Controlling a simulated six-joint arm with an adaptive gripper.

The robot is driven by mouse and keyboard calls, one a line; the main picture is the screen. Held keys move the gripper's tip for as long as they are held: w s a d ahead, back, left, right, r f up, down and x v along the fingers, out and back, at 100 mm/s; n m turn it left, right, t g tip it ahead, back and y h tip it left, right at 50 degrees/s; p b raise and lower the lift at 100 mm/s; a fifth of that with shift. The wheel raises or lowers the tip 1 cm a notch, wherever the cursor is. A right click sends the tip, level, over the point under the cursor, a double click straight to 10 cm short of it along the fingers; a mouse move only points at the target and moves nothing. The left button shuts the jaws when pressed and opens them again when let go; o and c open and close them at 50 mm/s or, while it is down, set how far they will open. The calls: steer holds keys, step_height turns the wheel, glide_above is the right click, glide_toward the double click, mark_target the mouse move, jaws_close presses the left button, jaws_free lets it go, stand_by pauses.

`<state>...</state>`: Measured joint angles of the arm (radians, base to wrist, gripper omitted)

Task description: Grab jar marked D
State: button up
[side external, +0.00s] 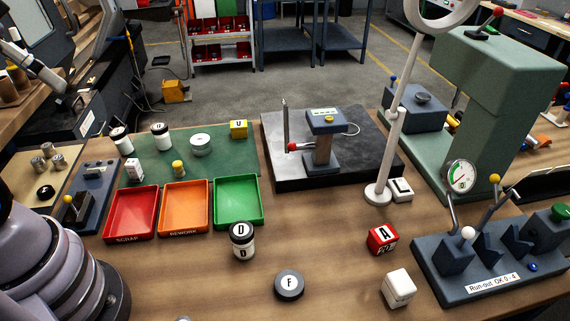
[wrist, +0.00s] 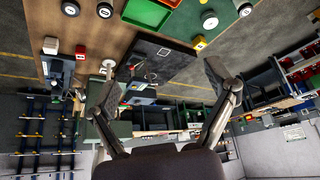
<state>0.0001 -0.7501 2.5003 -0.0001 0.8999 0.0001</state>
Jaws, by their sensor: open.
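The jar marked D (side external: 242,241) stands upright on the wooden bench in the side external view, in front of the green tray. It has a black lid and a white label band, both marked D. A round lidded thing that is likely this jar shows at the top edge of the wrist view (wrist: 105,9), its letter too small to read. My gripper (wrist: 163,87) shows in the wrist view with its two fingers wide apart. Nothing is between them, and it is well away from the jar. I cannot make out the gripper in the side external view.
A grey round lid marked F (side external: 289,284) is in front and right of the jar. Red (side external: 131,235), orange (side external: 185,230) and green (side external: 238,224) trays stand behind-left. A red cube marked A (side external: 382,239) and a white block (side external: 398,288) are right.

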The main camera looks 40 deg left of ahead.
steer(key=w+d+f+n+g+h, duration=0.4)
steer(key=d+f+g+h, duration=0.2)
steer(key=f+g, duration=0.3)
steer(key=n+t+h, duration=0.7)
steer(key=n+h, duration=0.5)
steer(key=n, duration=0.4)
glide_above(231, 229)
steer(key=a, duration=0.6)
step_height(231, 229, down, 19)
steer(key=f, duration=0.3)
steer(key=d+f, duration=0.1)
steer(key=f, duration=0.4)
steer(key=shift+s+d+f, duration=0.15)
steer(key=shift+f, duration=0.25)
steer(key=d, duration=0.3)
steer(key=w+d, duration=0.1)
steer(key=d, duration=0.2)
steer(key=shift+w+d, duration=0.2)
steer(key=shift+r, duration=0.1)
steer(key=c, duration=1.3)
